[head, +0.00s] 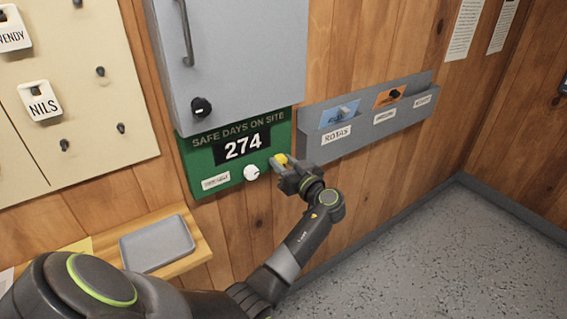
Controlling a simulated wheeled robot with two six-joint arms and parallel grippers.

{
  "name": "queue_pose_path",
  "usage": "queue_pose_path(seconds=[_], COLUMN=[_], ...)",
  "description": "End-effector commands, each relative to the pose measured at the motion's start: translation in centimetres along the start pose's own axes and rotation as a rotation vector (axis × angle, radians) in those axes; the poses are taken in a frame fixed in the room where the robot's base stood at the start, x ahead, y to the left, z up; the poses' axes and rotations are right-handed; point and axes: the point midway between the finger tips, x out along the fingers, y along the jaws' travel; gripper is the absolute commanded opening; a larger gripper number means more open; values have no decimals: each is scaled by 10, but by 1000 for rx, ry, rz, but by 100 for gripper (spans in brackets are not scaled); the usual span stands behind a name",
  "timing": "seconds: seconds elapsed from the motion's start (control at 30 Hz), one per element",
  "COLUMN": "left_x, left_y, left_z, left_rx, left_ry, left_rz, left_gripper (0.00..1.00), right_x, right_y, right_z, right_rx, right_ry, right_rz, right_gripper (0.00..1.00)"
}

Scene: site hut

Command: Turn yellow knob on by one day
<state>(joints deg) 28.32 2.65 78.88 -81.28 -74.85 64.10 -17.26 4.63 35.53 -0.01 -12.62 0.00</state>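The yellow knob (281,158) sits at the lower right of a green "SAFE DAYS ON SITE" board (203,156). The board's counter (243,146) reads 274. A white knob (251,172) is to the left of the yellow one, beside a small white label (216,181). My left gripper (281,162) is at the yellow knob, with its fingers on either side of it and partly hiding it. Whether the fingers press on the knob is too small to tell. My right gripper is not in view.
A grey cabinet (240,50) with a handle and black knob is just above the board. A grey wall rack (372,133) with cards is to the right. A grey tray (157,243) lies on a wooden shelf below. A key board (85,85) hangs at left.

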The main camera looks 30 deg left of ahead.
Motion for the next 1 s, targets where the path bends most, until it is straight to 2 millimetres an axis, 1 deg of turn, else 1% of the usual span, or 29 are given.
queue_pose_path(seconds=[0.03, 0.17, 0.37, 0.53, 0.8, 1.0], left_x=[0, 0, 0, 0, 0, 0], left_y=[0, 0, 0, 0, 1, 2], left_z=[0, 0, 0, 0, 0, -1], left_rx=[0, 0, 13, 72, 259, 408], left_ry=[0, 0, 1, 1, 2, 2], left_rz=[0, 0, 0, 0, 0, 0], left_gripper=[28, 11, 11, 11, 11, 11], right_x=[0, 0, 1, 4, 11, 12], right_y=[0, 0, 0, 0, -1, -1], right_z=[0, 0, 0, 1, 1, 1], right_rx=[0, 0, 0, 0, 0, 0], right_ry=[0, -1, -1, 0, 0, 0], right_rz=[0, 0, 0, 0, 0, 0], right_gripper=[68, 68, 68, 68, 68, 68])
